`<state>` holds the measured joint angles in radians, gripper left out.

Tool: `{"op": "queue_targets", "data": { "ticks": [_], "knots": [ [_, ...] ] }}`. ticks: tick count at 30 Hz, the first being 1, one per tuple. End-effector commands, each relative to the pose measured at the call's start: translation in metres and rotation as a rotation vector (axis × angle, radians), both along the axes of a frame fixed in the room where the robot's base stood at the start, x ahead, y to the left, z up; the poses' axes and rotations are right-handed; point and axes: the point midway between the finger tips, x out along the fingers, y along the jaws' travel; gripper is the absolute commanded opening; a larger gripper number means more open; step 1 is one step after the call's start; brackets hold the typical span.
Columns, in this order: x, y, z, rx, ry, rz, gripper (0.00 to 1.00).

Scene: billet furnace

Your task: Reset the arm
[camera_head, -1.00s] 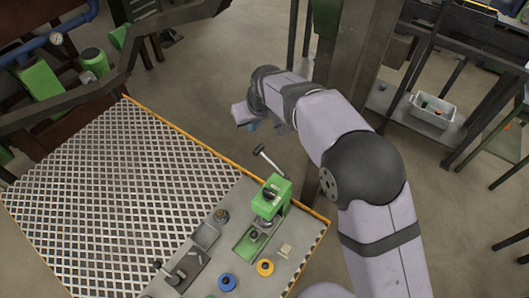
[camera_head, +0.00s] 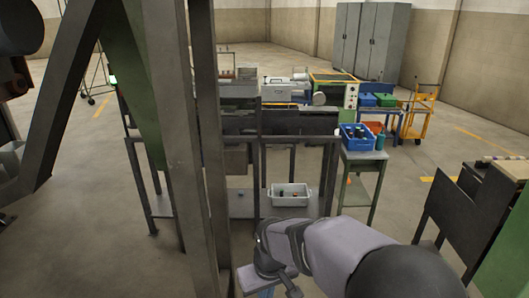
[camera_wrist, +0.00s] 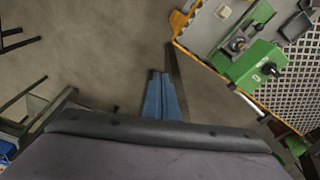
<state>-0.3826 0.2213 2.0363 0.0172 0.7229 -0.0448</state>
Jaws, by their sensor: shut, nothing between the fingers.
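My gripper (camera_wrist: 160,76) shows in the wrist view as two blue fingers lying side by side, shut and empty, pointing over bare floor. In the head view my lilac and dark arm comes in from the bottom right. In the wrist view the workbench (camera_wrist: 207,30) with a green press (camera_wrist: 247,65) is at the upper right, apart from the fingers.
In the head view a thick dark post (camera_head: 205,150) stands just left of my arm. Behind are a dark rack (camera_head: 262,205) with a white bin (camera_head: 290,195), and a small table (camera_head: 364,156) with a blue crate (camera_head: 357,138). A dark cabinet (camera_head: 470,215) stands at right.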

Motion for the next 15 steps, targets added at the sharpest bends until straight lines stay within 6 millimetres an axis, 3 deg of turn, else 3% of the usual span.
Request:
{"op": "queue_targets", "data": {
  "ticks": [1,3,6,10,15],
  "knots": [
    [-0.016,-0.032,-0.007,-0.009,0.02,-0.068,0.0],
    [-0.04,-0.067,-0.014,-0.019,0.049,-0.147,0.0],
    [-0.076,-0.105,-0.025,-0.03,0.087,-0.245,0.0],
    [-0.114,-0.134,-0.036,-0.037,0.125,-0.338,0.0],
    [-0.142,-0.149,-0.044,-0.041,0.152,-0.399,0.0]
  ]
}}
